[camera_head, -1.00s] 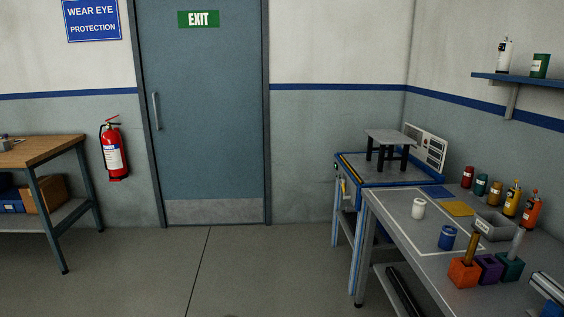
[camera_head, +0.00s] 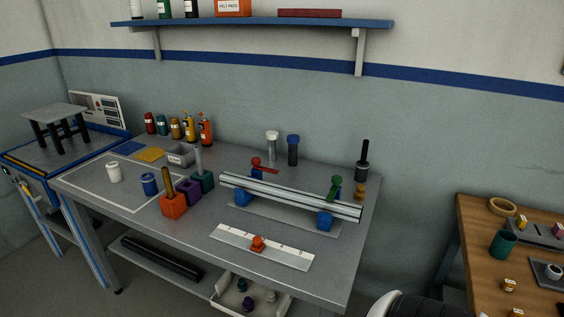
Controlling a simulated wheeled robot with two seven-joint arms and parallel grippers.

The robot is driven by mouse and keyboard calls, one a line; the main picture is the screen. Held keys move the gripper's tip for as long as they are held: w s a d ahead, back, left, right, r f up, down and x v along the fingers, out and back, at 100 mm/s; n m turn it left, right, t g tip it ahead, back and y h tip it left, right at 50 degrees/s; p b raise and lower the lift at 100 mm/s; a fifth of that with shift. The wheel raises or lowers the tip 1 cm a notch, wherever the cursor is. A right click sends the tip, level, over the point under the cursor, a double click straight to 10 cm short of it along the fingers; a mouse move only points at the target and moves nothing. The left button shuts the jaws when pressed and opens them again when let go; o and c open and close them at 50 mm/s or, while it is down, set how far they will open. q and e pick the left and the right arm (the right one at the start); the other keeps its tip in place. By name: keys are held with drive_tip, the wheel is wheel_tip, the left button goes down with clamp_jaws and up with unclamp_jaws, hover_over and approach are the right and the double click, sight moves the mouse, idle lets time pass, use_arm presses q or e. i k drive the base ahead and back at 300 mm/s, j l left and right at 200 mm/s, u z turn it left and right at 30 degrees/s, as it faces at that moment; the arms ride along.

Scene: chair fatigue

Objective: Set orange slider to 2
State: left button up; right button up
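The orange slider (camera_head: 258,243) sits on a flat white scale bar (camera_head: 283,256) near the front edge of the grey workbench. It stands around the middle of the bar, a little left of centre. The bar has small marks along its far edge, too small to read, so I cannot tell which number the slider is at. Neither of my grippers shows in the head view.
Behind the bar a silver rail (camera_head: 290,195) rests on blue supports. To the left stand orange, purple and teal blocks, the orange block (camera_head: 173,206) nearest. An open tray (camera_head: 222,290) lies below the bench front. A wooden table (camera_head: 480,240) is at right.

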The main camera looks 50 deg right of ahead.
sight(257, 246)
drive_tip(key=z, duration=1.5)
